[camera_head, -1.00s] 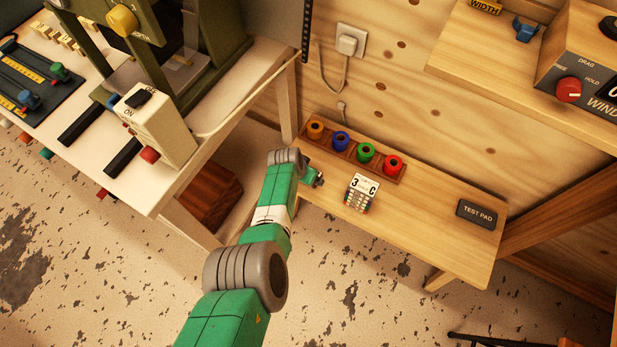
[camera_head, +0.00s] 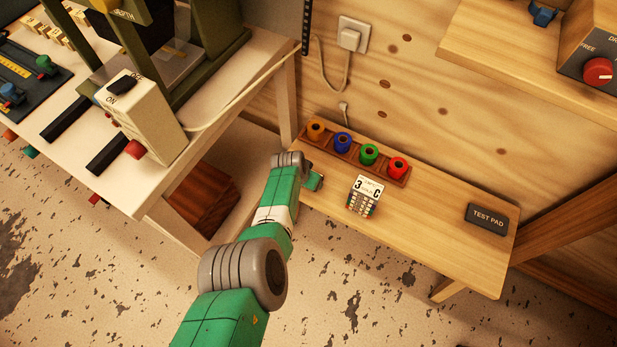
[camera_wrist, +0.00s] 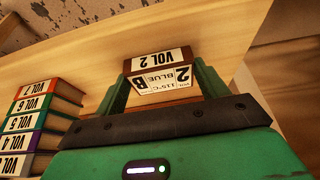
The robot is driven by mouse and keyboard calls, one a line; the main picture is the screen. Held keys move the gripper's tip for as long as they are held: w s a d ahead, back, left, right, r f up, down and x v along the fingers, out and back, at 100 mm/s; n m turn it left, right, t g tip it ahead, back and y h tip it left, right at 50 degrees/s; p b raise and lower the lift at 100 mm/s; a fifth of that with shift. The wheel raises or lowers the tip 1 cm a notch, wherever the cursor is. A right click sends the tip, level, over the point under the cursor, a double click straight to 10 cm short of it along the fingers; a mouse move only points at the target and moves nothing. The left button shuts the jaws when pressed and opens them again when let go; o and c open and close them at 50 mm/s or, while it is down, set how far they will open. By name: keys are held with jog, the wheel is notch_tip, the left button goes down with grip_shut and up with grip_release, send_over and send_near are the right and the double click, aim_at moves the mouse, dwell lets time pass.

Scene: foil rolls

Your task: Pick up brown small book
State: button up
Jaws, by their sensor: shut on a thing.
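In the wrist view, a small brown book (camera_wrist: 158,60) marked VOL 2, with a white label reading 2, BLUE, B and 115°C, sits between the two green fingers of my gripper (camera_wrist: 160,76). The fingers are shut on its sides. In the head view, my gripper (camera_head: 314,181) is over the left end of the low wooden bench (camera_head: 430,232). The book is hard to make out there. I cannot tell whether it touches the bench.
A stack of several small coloured volumes (camera_wrist: 42,118) stands left of my gripper in the wrist view; it also shows on the bench (camera_head: 362,203). Behind are coloured spools in a rack (camera_head: 352,157). A test pad (camera_head: 487,218) lies right. A white table (camera_head: 165,190) stands left.

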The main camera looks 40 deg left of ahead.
notch_tip(320, 180, up, 4)
jog(key=p, duration=0.4)
jog(key=shift+r, duration=0.15)
jog(key=shift+s+d+r+p, duration=0.3)
jog(key=shift+s+p, duration=0.25)
jog(key=shift+p, duration=0.65)
jog(key=shift+s+d+p, duration=1.1)
jog(key=shift+s+p, duration=0.85)
jog(key=shift+s, duration=0.25)
jog(key=shift+s+d+p, duration=1.15)
jog(key=shift+s+p, duration=0.8)
jog(key=shift+s, duration=0.2)
jog(key=shift+s+d+p, duration=1.1)
jog(key=shift+s+p, duration=0.85)
jog(key=shift+s, duration=0.25)
